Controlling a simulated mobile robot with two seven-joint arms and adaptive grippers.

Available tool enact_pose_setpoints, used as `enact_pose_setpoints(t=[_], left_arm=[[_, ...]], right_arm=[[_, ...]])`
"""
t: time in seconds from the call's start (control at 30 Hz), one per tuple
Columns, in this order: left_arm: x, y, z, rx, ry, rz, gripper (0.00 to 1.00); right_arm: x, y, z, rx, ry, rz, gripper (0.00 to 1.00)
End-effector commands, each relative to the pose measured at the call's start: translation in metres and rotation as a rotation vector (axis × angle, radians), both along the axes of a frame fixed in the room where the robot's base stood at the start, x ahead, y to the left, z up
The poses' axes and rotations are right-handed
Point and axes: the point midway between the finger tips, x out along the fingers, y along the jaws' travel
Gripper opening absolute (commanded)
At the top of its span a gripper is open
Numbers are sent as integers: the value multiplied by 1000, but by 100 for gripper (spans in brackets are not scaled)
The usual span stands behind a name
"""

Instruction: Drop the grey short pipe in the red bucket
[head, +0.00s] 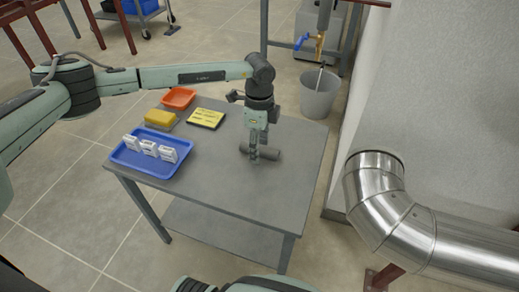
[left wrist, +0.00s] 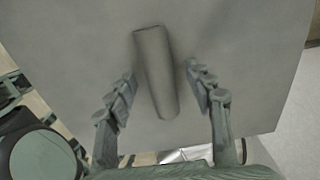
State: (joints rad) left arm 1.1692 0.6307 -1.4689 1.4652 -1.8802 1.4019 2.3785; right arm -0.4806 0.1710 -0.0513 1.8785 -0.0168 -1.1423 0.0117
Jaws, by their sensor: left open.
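The grey short pipe (head: 271,154) lies on its side on the grey table, toward the table's right part. It also shows in the left wrist view (left wrist: 157,75). My left gripper (head: 254,157) points down over the pipe. It is open, and in the left wrist view its fingers (left wrist: 159,72) stand on either side of the pipe with gaps. Part of the pipe is hidden behind the fingers in the head view. An orange-red open container (head: 179,91), the only red one in view, stands at the table's back left. My right gripper is not in view.
On the table (head: 225,185) are a blue tray (head: 126,157) with white parts, a yellow block (head: 160,118) and a yellow-topped dark case (head: 206,118). A grey bucket (head: 317,103) stands on the floor behind. A large metal pipe (head: 385,205) is at right. The table's front is clear.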

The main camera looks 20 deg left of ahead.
Motion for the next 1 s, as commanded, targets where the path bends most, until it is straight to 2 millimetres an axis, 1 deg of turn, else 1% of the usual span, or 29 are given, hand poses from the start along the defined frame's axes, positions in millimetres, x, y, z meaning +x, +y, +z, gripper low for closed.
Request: enact_pose_setpoints(t=[0.1,0.5,0.53,0.87,1.0], left_arm=[[0,0,0,0,0,0,51],[0,0,0,-1,0,0,2],[0,0,0,-1,0,0,0],[0,0,2,-1,-1,0,0],[1,-1,11,-2,-2,0,0]], right_arm=[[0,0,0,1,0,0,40],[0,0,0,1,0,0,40],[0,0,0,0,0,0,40],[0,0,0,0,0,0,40],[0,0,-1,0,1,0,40]])
